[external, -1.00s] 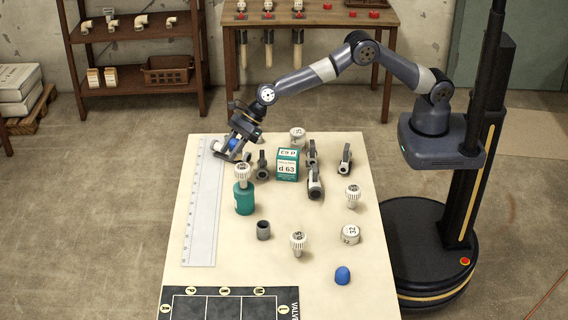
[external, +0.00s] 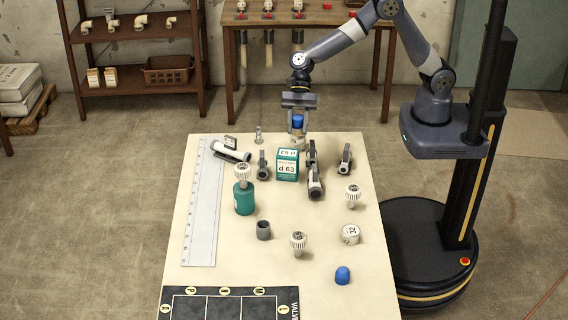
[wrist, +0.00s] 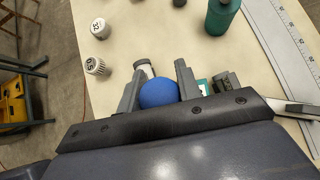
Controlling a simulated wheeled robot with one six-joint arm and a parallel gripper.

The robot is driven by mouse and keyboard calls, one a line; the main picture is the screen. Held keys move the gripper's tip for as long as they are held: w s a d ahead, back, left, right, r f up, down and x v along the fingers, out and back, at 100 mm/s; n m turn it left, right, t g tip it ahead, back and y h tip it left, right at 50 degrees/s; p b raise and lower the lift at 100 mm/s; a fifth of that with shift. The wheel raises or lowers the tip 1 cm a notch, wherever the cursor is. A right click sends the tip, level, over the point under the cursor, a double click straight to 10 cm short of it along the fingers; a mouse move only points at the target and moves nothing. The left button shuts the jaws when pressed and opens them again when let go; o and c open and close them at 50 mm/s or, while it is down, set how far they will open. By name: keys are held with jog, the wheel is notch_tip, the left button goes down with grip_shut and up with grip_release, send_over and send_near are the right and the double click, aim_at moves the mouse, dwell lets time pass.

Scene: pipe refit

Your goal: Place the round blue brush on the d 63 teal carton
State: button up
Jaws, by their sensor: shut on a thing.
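My gripper (external: 298,118) is shut on the round blue brush (external: 297,121) and holds it in the air over the far edge of the table. In the wrist view the blue brush (wrist: 159,92) sits between the two grey fingers. The d 63 teal carton (external: 287,168) stands upright on the table, a little nearer the camera than my gripper and below it. Its top and front are bare of objects. In the wrist view only a small teal and white part of the carton (wrist: 203,87) shows beside a finger.
Grey valves stand left (external: 262,165) and right (external: 315,182) of the carton. A teal bottle (external: 244,198) with a white cap and a long ruler (external: 202,205) are to the left. Another blue round piece (external: 342,275) lies near the front.

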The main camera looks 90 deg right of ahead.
notch_tip(320, 180, down, 8)
jog(key=shift+r+p, duration=0.2)
jog(key=shift+p, duration=0.2)
jog(key=shift+f, duration=0.15)
jog(key=o, duration=1)
jog(key=shift+r, duration=0.2)
jog(key=b+v, duration=0.1)
jog(key=v, duration=1.1)
jog(key=shift+b, duration=0.3)
jog(key=shift+a, duration=0.1)
